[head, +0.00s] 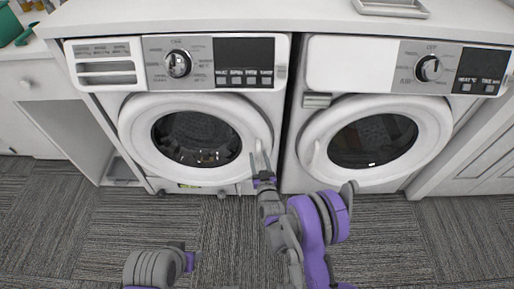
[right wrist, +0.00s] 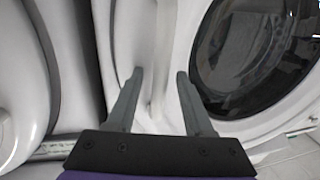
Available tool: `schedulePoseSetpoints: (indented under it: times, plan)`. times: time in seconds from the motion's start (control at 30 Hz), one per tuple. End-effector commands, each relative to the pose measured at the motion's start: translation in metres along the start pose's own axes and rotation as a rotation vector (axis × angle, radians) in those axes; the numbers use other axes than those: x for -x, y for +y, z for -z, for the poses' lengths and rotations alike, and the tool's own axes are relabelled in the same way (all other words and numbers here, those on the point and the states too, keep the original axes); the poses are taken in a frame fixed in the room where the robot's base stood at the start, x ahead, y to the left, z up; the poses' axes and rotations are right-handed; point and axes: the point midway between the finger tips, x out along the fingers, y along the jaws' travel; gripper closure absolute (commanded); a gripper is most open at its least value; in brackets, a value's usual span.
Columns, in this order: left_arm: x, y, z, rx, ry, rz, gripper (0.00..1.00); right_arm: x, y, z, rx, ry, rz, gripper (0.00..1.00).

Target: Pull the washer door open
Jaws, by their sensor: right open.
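The washer (head: 195,110) is the left of two white front-loading machines in the head view. Its round white door (head: 135,130) with dark glass looks closed. A pale vertical handle (head: 264,146) is on the door's right side. My right gripper (head: 262,163) is open at that right edge, by the handle's lower part. In the right wrist view, the open fingers (right wrist: 160,78) point at the pale door rim, with a vertical ridge between them and the dark glass (right wrist: 255,55) to the right. Contact cannot be told. My left gripper is not in view.
A second white machine (head: 330,115) with a closed round door stands close on the right. A white counter (head: 240,14) runs above both, with a tray (head: 391,8) on it. Grey carpet (head: 95,225) in front is clear apart from my arms.

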Motion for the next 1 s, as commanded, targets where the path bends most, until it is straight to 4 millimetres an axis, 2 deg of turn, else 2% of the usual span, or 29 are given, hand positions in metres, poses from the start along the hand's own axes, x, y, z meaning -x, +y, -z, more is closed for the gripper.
schedulePoseSetpoints:
  times: [0.33, 0.6, 0.63, 1.0]
  plan:
    - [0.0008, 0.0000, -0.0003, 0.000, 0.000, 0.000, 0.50, 0.0003, -0.0004, 0.0000, 0.000, 0.000, 0.000, 0.48]
    - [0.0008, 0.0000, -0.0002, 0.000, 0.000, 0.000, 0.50, 0.0002, -0.0003, 0.0001, 0.000, 0.000, 0.000, 0.96]
    - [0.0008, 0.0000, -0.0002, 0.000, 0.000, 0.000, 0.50, 0.0002, -0.0003, 0.0000, 0.000, 0.000, 0.000, 1.00]
    - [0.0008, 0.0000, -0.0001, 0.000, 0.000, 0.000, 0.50, 0.0001, -0.0004, 0.0002, 0.000, 0.000, 0.000, 1.00]
